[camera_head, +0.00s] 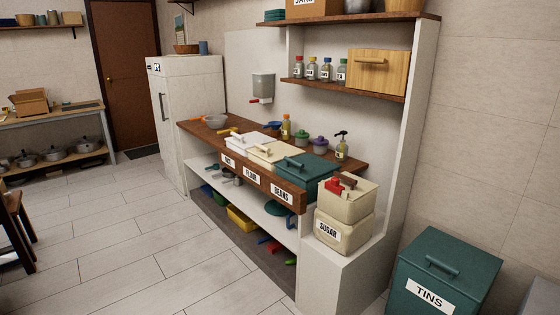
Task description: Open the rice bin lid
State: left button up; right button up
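The rice bin (250,144) is the white one at the left of a row of three set in the wooden counter. Its white lid is on and looks closed, with a pale handle on top. A small label (228,161) on the counter's front edge below it seems to read RICE. Neither of my grippers shows in the head view.
A cream flour bin (275,153) and a teal beans bin (307,170) stand right of it, lids on. Jars and bottles (303,139) stand behind. A cream sugar bin (345,218) and teal TINS bin (446,274) are nearer. The tiled floor (120,235) in front is clear.

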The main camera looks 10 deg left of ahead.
aim_at(245, 141)
jog(key=i+j+u, duration=0.15)
jog(key=i+u, duration=0.25)
jog(key=i, duration=0.5)
jog(key=i+l+u, duration=0.15)
jog(key=i+u, duration=0.3)
jog(key=i, duration=1.45)
